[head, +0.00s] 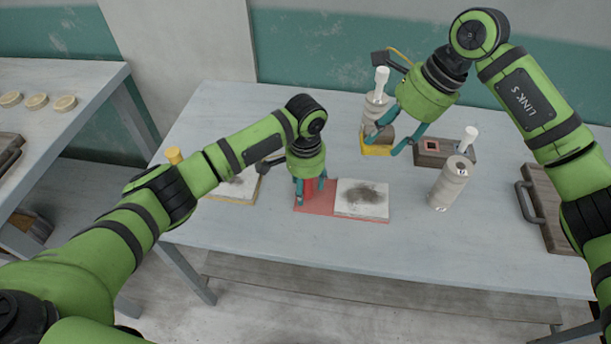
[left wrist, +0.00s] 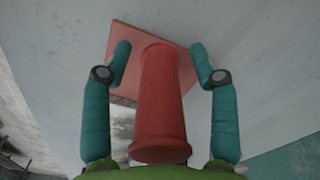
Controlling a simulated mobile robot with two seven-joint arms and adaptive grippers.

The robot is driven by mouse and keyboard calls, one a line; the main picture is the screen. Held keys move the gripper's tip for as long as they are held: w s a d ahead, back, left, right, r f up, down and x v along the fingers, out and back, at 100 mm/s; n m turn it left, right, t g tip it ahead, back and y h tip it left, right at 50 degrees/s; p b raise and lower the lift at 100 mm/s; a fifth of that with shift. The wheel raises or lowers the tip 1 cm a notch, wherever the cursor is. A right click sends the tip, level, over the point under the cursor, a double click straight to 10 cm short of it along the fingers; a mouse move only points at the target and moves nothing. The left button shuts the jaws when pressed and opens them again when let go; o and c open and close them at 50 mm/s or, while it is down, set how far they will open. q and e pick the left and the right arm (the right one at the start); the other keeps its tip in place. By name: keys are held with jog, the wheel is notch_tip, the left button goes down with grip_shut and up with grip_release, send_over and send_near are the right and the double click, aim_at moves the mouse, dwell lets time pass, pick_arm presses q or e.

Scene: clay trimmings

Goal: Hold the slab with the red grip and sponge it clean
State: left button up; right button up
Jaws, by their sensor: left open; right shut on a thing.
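The white slab (head: 362,198) has a dark smear and lies on the right part of a flat red plate (head: 318,208) near the middle of the table. The upright red grip (head: 310,189) stands on the plate's left part. My left gripper (head: 312,192) is open, with its fingers on either side of the red grip; in the left wrist view the grip (left wrist: 160,100) stands between the fingers with gaps. My right gripper (head: 384,143) is shut on the yellow sponge (head: 376,151), behind the slab. I cannot tell whether the sponge touches the table.
Another smeared slab (head: 238,187) lies at left, near a yellow grip (head: 173,155). A pale cylinder (head: 450,184) stands right of the white slab. A brown tray (head: 548,205) is at right. The front table strip is clear.

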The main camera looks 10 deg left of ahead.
pick_arm(q)
jog(key=shift+f, duration=0.1)
grip_shut()
dwell(0.7)
